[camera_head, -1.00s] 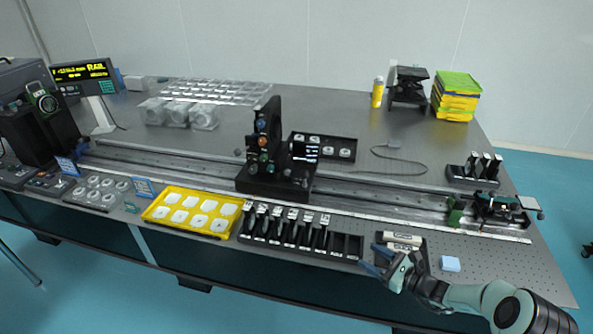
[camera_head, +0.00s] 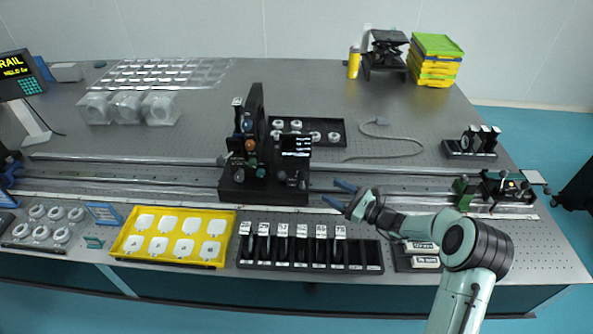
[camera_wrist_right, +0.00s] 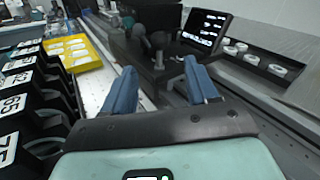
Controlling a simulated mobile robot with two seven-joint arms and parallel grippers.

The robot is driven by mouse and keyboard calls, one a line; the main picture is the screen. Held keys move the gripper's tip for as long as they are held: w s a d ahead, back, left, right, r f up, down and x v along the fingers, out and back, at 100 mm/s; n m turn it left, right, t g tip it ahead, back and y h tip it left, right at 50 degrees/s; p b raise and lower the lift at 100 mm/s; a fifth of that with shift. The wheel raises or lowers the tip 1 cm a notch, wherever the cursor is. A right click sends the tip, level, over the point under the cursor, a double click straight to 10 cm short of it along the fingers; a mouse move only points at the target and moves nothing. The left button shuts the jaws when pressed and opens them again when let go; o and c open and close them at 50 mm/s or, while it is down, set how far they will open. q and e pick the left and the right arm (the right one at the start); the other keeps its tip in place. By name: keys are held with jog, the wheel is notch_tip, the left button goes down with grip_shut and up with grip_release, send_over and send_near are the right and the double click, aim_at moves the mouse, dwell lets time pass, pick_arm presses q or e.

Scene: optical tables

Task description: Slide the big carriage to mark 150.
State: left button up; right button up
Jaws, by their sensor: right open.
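The big carriage (camera_head: 262,187) is a black block on the long rail (camera_head: 130,183), carrying a tall dark plate, several knobs and a small lit display. It stands near the middle of the rail in the head view. My right gripper (camera_head: 338,194) is open and empty, just right of the carriage with its blue fingers pointing at it. In the right wrist view the fingers (camera_wrist_right: 163,88) are apart, and the carriage (camera_wrist_right: 148,62) with its knobs stands ahead of them. A pale scale strip runs along the rail's front; its numbers are too small to read. My left gripper is out of view.
A smaller carriage (camera_head: 492,191) sits at the rail's right end. In front are a yellow tray (camera_head: 228,218) and a black slotted rack (camera_head: 372,262). A black tray of rings (camera_head: 338,124) lies behind the carriage, with a grey cable (camera_head: 400,137) to its right.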

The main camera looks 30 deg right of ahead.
aim_at(303, 175)
jog(key=p+x, duration=0.2)
jog(key=x, duration=1)
jog(key=shift+w+a, duration=0.1)
jog(key=shift+w, duration=0.05)
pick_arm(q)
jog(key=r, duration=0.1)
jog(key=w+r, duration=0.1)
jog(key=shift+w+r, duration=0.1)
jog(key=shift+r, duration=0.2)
pick_arm(e)
grip_shut()
